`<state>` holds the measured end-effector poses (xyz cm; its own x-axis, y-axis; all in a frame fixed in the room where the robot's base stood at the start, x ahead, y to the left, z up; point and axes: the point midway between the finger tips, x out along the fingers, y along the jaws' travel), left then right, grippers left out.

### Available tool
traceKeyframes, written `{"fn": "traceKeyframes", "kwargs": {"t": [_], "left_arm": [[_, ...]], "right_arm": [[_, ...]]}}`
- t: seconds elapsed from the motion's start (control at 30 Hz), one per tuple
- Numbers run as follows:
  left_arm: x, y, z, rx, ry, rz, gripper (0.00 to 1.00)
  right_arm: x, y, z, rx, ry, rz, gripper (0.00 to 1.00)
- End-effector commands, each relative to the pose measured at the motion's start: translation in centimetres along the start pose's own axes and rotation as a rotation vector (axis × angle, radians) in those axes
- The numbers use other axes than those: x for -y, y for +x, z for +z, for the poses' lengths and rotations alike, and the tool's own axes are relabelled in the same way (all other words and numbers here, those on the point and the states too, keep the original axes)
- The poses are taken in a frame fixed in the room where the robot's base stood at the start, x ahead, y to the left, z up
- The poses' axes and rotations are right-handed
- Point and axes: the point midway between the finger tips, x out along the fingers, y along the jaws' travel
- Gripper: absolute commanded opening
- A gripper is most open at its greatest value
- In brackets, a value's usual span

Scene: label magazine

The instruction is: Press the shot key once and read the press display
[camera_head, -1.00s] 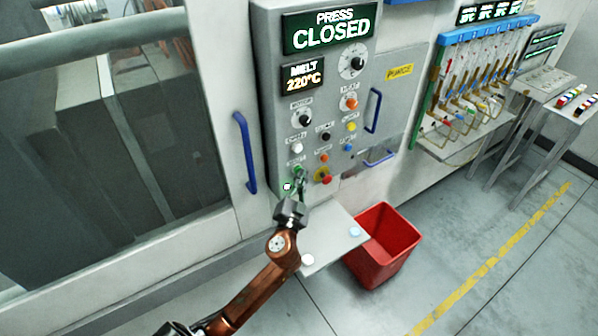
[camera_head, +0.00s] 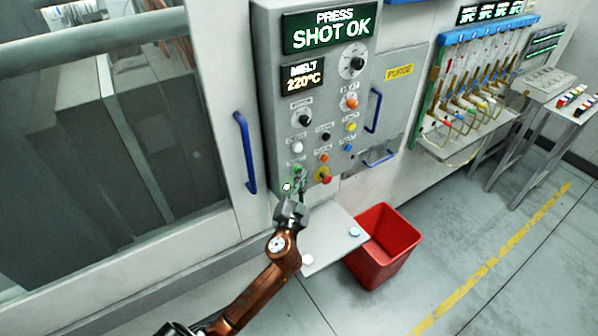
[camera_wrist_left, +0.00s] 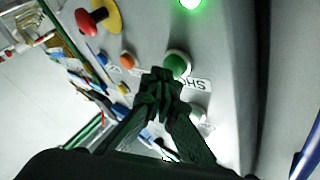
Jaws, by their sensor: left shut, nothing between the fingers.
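The press display (camera_head: 331,31) at the top of the grey panel reads "PRESS SHOT OK" in lit letters. The shot key is the green button (camera_head: 297,169) low on the panel. It also shows in the left wrist view (camera_wrist_left: 177,65), beside a label partly reading "SHO". My left gripper (camera_head: 301,184) is shut and empty, with its fingertips at the green key. In the left wrist view the fingertips (camera_wrist_left: 160,82) overlap the key's lower edge; I cannot tell whether they touch it. My right gripper is not in view.
A red emergency knob on yellow (camera_head: 324,175) sits right of the key, with several other knobs above. A melt display (camera_head: 303,75) reads 220°C. A small shelf (camera_head: 332,240) juts out below the panel. A red bin (camera_head: 383,246) stands beside it. Blue handles (camera_head: 245,152) flank the panel.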

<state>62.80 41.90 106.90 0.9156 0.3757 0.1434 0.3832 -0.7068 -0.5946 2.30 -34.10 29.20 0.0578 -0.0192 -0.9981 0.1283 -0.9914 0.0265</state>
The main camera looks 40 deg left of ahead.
Motion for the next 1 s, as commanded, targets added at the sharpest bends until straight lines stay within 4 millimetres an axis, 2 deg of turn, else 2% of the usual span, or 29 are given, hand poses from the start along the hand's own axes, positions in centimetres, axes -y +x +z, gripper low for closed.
{"fn": "traceKeyframes", "kwargs": {"t": [0.57,1.0], "left_arm": [[-0.7,-1.0,-0.7,-0.001,-0.002,0.001,0.0],[-2.8,-3.7,-2.6,0.001,-0.003,0.001,0.0]], "right_arm": [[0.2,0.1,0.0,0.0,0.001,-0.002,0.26],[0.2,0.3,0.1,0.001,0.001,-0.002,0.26]]}}
